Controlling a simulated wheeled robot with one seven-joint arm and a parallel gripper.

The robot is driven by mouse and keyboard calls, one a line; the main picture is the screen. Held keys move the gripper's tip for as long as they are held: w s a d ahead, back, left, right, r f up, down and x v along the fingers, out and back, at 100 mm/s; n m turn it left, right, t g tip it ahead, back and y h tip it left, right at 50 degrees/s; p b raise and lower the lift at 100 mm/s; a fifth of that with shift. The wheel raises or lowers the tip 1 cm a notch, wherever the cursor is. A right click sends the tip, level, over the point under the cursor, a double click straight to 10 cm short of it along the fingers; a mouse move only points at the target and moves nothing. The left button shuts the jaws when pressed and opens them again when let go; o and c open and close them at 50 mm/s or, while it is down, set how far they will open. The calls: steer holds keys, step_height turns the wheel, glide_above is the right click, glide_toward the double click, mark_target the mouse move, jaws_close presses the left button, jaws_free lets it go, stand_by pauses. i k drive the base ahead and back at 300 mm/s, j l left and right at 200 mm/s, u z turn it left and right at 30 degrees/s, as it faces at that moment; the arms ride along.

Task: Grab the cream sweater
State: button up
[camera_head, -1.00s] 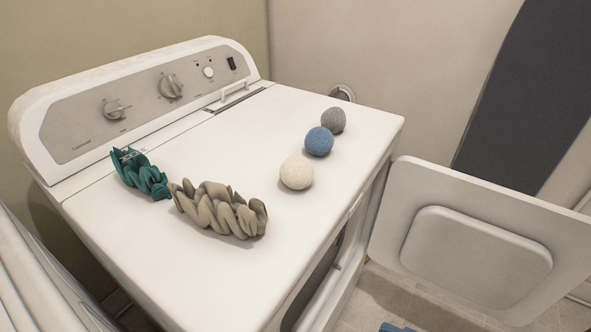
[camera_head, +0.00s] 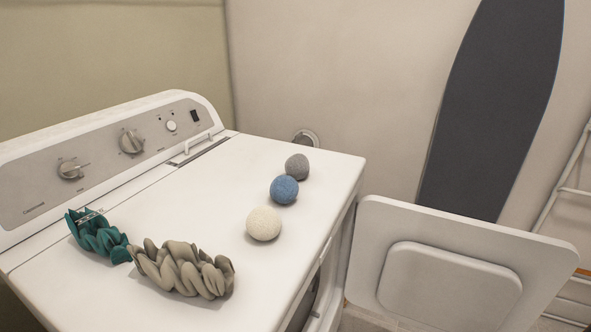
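A cream-beige twisted cloth piece (camera_head: 182,268), like a scrunchie, lies on the front left of the white dryer's top (camera_head: 215,205). A teal twisted cloth piece (camera_head: 97,236) lies just left of it, close to or touching it. My gripper is not in view.
A cream ball (camera_head: 264,223), a blue ball (camera_head: 284,189) and a grey ball (camera_head: 297,167) sit in a row on the dryer top. The dryer's door (camera_head: 450,270) hangs open at the right. A dark ironing board (camera_head: 490,110) leans against the back wall.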

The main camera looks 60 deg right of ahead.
mark_target(179, 265)
steer(key=z, duration=0.3)
steer(key=j+z, duration=0.2)
steer(key=z, duration=0.2)
steer(key=j+z, duration=0.2)
steer(key=z, duration=0.15)
steer(key=k+j+z, duration=0.15)
steer(key=z, duration=0.25)
steer(key=k+j+z, duration=0.1)
steer(key=z, duration=0.3)
steer(key=k+j+z, duration=0.4)
steer(key=k+j, duration=0.5)
steer(key=i, duration=0.3)
